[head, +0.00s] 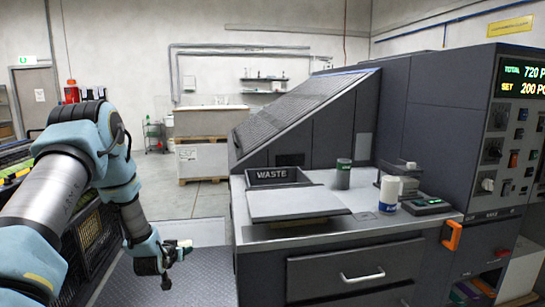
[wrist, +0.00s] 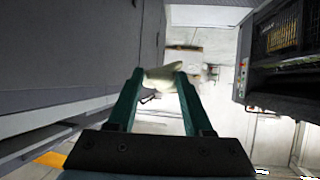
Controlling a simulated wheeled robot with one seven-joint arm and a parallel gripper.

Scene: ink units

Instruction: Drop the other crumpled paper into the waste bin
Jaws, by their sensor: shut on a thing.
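My gripper (head: 177,250) hangs low at the left of the grey counter, above the floor plate. In the wrist view my gripper's two green fingers (wrist: 160,74) are shut on a pale crumpled paper (wrist: 162,79) at their tips. The paper also shows as a small whitish lump in the head view (head: 185,243). The waste bin (head: 274,176), a dark box marked WASTE, sits at the back left of the counter, to the right of and higher than my gripper. Its inside is mostly hidden behind its front wall. No other crumpled paper can be made out.
The counter (head: 400,222) holds a light flat board (head: 297,203) in front of the bin, a dark green-lidded can (head: 343,174), a white-and-blue container (head: 389,194) and a small device (head: 425,205). A tall control console (head: 505,150) stands at right. Open floor (head: 196,202) lies behind my gripper.

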